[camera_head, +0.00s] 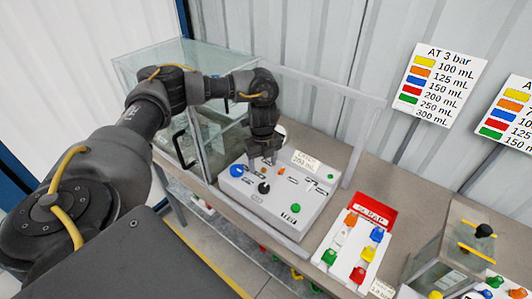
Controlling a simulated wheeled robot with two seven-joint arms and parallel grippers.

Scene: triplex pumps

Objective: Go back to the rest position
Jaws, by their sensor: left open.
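My left arm comes in from the left and reaches over the bench. Its gripper (262,161) points down just above the grey-white control panel (300,217), close to the panel's back edge. The gripper is small in the picture, and no object shows between its fingers. The panel carries a blue button (237,170), a black knob (263,188), a green button (295,208) and a small orange part. I cannot tell whether the fingertips touch the panel. My right gripper is not in view.
A glass tank (172,62) stands behind my left arm. A board with coloured clips (347,247) and a red label lies right of the panel. Another clear box (470,243) stands at the far right. Colour-coded signs (437,84) hang on the wall.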

